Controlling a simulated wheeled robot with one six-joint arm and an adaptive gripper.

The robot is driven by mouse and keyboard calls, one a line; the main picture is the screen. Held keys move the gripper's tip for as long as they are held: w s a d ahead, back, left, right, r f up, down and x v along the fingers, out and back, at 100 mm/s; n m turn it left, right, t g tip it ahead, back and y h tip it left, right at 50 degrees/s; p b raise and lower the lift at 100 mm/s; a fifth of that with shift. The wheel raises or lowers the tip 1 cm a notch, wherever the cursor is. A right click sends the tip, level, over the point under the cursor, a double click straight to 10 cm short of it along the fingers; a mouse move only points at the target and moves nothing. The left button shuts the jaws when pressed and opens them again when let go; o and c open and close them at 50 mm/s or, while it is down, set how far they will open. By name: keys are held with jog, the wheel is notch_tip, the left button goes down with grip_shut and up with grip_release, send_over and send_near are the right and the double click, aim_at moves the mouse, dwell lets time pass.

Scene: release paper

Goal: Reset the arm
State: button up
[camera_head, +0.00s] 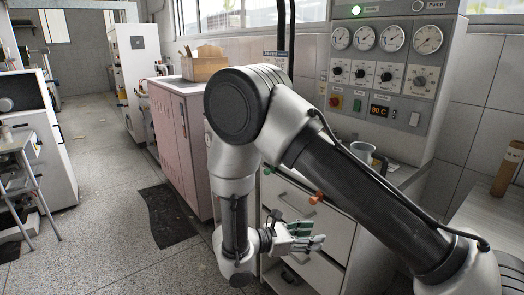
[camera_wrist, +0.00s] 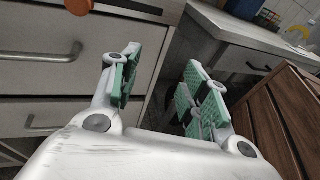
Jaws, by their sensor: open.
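My gripper (camera_head: 318,243) is low in front of the white drawer cabinet (camera_head: 336,224) in the head view, at the end of my folded arm. In the wrist view my gripper (camera_wrist: 158,92) shows two green-padded fingers spread apart with nothing between them. The drawer fronts (camera_wrist: 62,75) with metal handles lie beyond and left of the fingers. My grey and black arm covers much of the middle of the head view and hides part of the cabinet.
A grey control panel (camera_head: 393,62) with dials stands above the cabinet. A clear beaker (camera_head: 362,151) sits on the counter. A pink cabinet (camera_head: 182,146) stands left of my arm. A dark mat (camera_head: 167,215) lies on the floor. The floor (camera_head: 95,215) at left is mostly clear.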

jog(key=s+d+r+m+y, duration=0.5)
jog(key=d+r+m, duration=0.2)
jog(key=r, duration=0.2)
jog(key=s+d+r+m+y, duration=0.5)
jog(key=s+d+r+m, duration=0.1)
jog(key=r, duration=0.3)
jog(key=s+d+r+m+y, duration=0.4)
jog(key=s+d+r+m, duration=0.2)
jog(key=d+r+m, duration=0.2)
jog(key=shift+s+r+m+g+y, duration=0.3)
jog(key=shift+r+y, duration=0.1)
jog(key=shift+r, duration=0.4)
jog(key=shift+d, duration=0.1)
